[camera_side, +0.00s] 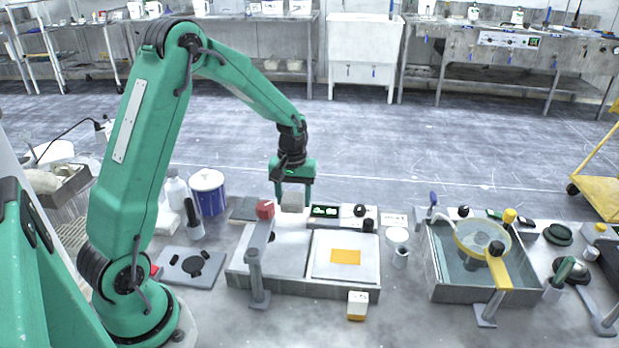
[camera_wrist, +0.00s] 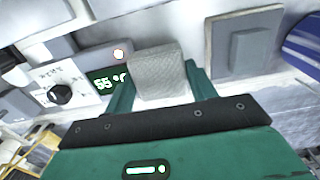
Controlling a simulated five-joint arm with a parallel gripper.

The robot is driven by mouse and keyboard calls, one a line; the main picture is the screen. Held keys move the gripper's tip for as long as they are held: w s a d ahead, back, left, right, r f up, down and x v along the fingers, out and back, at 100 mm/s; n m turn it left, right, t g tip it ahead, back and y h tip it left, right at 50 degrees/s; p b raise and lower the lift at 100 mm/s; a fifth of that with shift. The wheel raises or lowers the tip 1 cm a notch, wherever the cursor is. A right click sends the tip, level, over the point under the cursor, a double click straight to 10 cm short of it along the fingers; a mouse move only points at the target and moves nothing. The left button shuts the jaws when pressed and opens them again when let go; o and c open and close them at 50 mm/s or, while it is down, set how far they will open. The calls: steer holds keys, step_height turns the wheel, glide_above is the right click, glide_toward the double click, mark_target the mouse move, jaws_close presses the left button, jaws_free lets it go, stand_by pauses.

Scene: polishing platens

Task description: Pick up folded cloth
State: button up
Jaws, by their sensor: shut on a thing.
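The folded cloth (camera_side: 293,202) is a small light-grey block. My gripper (camera_side: 293,193) is shut on it, with one green finger on either side, above the back part of the polishing station. The cloth also shows in the wrist view (camera_wrist: 157,70) as a woven grey pad between the two fingers of my gripper (camera_wrist: 160,86). The side view does not clearly show how high the cloth is above the surface. Its underside is hidden.
The polishing station (camera_side: 303,285) has a post with a red knob (camera_side: 264,209) just left of the cloth and a lit display (camera_side: 325,211) to its right. A blue-and-white tub (camera_side: 208,192) stands to the left. A basin (camera_side: 432,280) with a yellow arm stands right.

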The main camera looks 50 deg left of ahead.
steer(key=s+d+r, duration=0.2)
steer(key=d+r, duration=0.4)
steer(key=d, duration=0.4)
steer(key=o, duration=0.3)
steer(key=shift+c, duration=1)
glide_above(346, 257)
steer(key=shift+r, duration=0.1)
steer(key=shift+f, duration=2.6)
steer(key=shift+f, duration=0.4)
